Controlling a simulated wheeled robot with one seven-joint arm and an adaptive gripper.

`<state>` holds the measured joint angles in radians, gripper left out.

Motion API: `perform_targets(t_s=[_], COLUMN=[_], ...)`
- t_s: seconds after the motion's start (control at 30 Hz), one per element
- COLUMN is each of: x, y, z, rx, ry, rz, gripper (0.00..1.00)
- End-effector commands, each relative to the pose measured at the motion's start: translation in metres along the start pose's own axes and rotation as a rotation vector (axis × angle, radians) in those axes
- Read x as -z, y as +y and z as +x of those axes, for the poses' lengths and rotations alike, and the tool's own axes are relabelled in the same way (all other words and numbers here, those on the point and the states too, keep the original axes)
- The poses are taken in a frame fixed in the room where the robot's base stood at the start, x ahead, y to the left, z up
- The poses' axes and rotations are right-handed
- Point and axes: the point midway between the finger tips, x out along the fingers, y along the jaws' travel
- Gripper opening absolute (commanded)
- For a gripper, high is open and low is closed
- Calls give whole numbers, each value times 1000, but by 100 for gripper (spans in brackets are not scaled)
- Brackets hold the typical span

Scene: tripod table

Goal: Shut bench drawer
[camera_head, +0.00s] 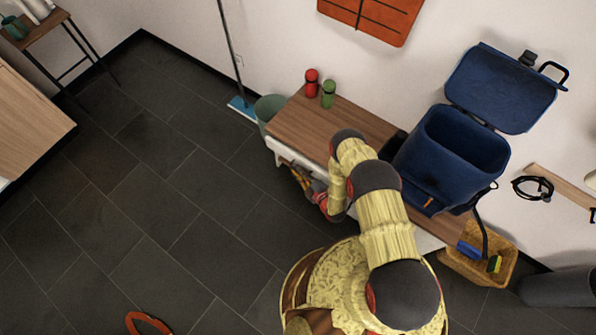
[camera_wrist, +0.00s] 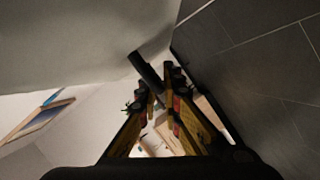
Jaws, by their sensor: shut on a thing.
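The bench (camera_head: 340,127) has a wooden top and a pale front, and stands against the wall. The pale drawer front (camera_head: 283,152) shows at the bench's left front; my arm hides much of it, so I cannot tell how far out the drawer is. My gripper (camera_head: 299,177) is at this front, low beside the bench. In the wrist view, my gripper's fingers (camera_wrist: 160,98) are closed at a dark bar handle (camera_wrist: 143,68) beside a large pale panel (camera_wrist: 80,40).
A red bottle (camera_head: 312,83) and a green bottle (camera_head: 328,94) stand on the bench top. An open blue cooler bag (camera_head: 450,155) stands to the right. A bucket (camera_head: 268,108) and a mop (camera_head: 242,108) are at the bench's left end.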

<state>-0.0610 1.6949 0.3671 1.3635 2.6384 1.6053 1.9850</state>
Motion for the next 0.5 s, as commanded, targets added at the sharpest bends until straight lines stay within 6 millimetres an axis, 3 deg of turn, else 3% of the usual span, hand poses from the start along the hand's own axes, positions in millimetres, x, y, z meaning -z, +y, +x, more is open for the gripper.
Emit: perform_targets(t_s=[0.3, 0.5], x=[-2, -23], y=[0, 13], z=[0, 10], rx=[1, -4], ry=[-1, -3], rz=[1, 0], gripper=[0, 0])
